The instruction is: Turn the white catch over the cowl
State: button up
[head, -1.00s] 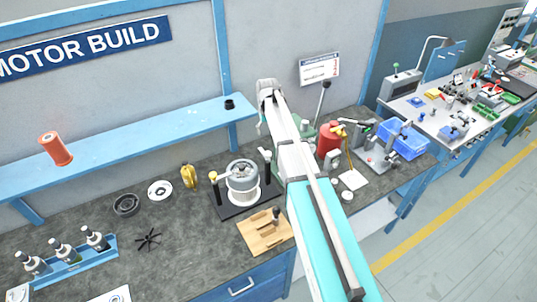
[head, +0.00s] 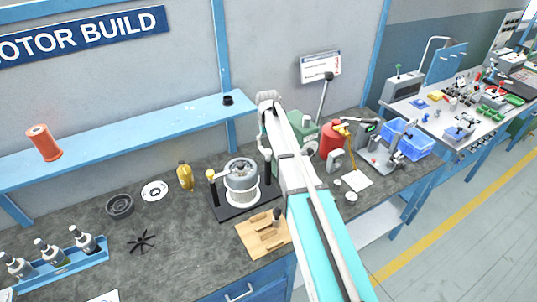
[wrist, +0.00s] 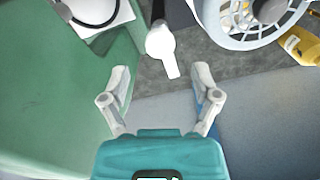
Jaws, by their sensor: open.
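The white catch (wrist: 163,48) sits on a dark post in the wrist view, its flat tab pointing down the picture. The grey and white cowl (wrist: 238,22) is to its right, cut off by the top edge; the tab points away from it, not across it. In the head view the cowl (head: 241,178) stands on a black base, and I cannot make out the catch beside my arm. My gripper (wrist: 160,84) is open and empty in the wrist view. The tab's end lies just beyond and between the fingertips, apart from both. My arm hides the gripper in the head view.
A green machine body (wrist: 60,95) fills the wrist view's left side. A yellow bottle (wrist: 302,44) lies at its right edge.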

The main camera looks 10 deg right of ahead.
aim_at(268, 151)
jog(key=shift+f+b, duration=1.95)
jog(key=shift+f, duration=0.25)
jog(key=shift+c, duration=0.3)
grip_shut()
